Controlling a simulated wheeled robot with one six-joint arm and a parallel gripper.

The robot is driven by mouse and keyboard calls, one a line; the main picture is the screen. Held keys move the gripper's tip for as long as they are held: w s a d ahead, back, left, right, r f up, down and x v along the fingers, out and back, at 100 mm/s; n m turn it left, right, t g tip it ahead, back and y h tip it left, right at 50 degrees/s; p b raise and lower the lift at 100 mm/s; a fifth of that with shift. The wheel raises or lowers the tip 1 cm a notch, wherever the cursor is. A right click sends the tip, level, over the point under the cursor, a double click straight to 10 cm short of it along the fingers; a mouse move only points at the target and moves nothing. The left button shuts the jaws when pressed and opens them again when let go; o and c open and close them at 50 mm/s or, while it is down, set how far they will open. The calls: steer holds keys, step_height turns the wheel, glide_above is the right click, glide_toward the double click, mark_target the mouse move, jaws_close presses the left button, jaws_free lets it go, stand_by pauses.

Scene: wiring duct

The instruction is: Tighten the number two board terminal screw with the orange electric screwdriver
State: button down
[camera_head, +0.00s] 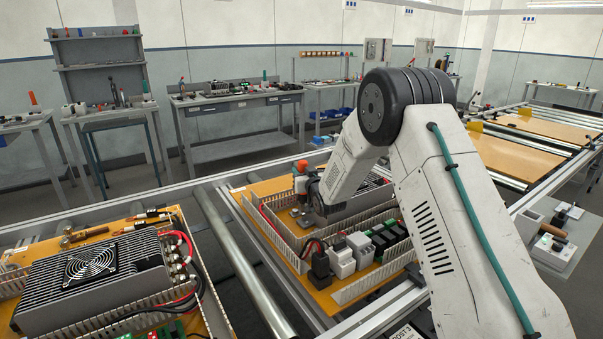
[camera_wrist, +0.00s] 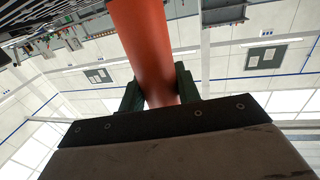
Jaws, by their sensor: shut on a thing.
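The orange electric screwdriver (camera_wrist: 145,45) fills the upper middle of the wrist view, clasped between the two dark green fingers of my gripper (camera_wrist: 160,92). In the head view the orange top of the screwdriver (camera_head: 301,166) shows above the far part of the middle board (camera_head: 257,188), beside my gripper (camera_head: 309,187). My arm covers part of that board. The screwdriver's tip is out of the wrist view and too small to make out in the head view. I cannot make out the number two terminal screw or whether the tip touches it.
White slotted ducts (camera_head: 365,283) and a row of terminal and relay blocks (camera_head: 368,246) stand on the near part of the board. A second board with a finned fan unit (camera_head: 92,272) lies at left. Metal rails (camera_head: 246,262) run between them. Workbenches (camera_head: 235,100) stand behind.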

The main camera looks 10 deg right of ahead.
mark_target(302, 161)
steer(key=shift+f, duration=0.7)
stand_by(0.3)
steer(key=shift+r, duration=3.05)
